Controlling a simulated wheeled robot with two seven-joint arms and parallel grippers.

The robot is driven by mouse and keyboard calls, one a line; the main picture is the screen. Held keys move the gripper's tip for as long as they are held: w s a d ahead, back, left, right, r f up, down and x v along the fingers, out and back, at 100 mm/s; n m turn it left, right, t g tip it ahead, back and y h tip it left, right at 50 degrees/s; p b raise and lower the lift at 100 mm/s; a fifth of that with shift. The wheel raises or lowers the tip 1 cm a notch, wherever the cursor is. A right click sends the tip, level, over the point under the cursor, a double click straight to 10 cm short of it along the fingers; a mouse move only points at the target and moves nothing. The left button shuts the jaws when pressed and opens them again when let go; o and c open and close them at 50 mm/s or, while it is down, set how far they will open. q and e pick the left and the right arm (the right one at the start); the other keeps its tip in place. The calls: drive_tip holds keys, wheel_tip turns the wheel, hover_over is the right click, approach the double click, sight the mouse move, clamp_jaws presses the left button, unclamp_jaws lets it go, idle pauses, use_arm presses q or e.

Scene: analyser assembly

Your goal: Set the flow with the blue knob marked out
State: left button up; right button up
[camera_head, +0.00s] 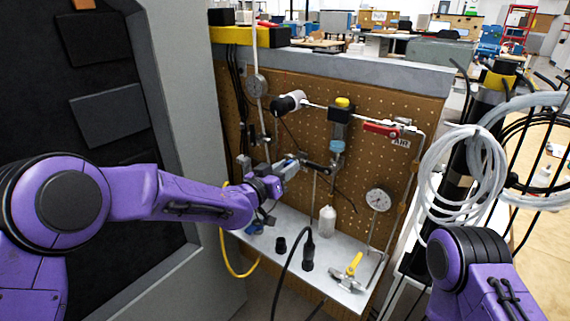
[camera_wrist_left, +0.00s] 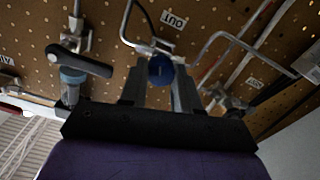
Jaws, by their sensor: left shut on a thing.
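The blue knob (camera_wrist_left: 161,69) shows in the left wrist view, between the fingers of my left gripper (camera_wrist_left: 159,82), in front of the pegboard. The label OUT (camera_wrist_left: 173,20) is on the board just above the knob in that view, upside down. My left gripper (camera_head: 303,161) is shut on the knob. In the head view the gripper reaches to the middle of the pegboard panel (camera_head: 385,105), and I cannot make out the knob there. My right arm shows at the lower right of the head view, but its gripper is out of view.
Near the gripper are a black lever (camera_wrist_left: 85,61), thin metal tubes and a red-handled valve (camera_head: 380,129). A pressure gauge (camera_head: 378,199) is at the right. Coiled hoses (camera_head: 470,165) hang at the right.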

use_arm(q)
drive_tip(key=n+b, duration=0.9)
drive_tip(key=n, duration=2)
drive_tip(key=shift+a+f+n+b, duration=0.1)
drive_tip(key=shift+n+b, duration=0.25)
drive_tip(key=shift+n, duration=0.05)
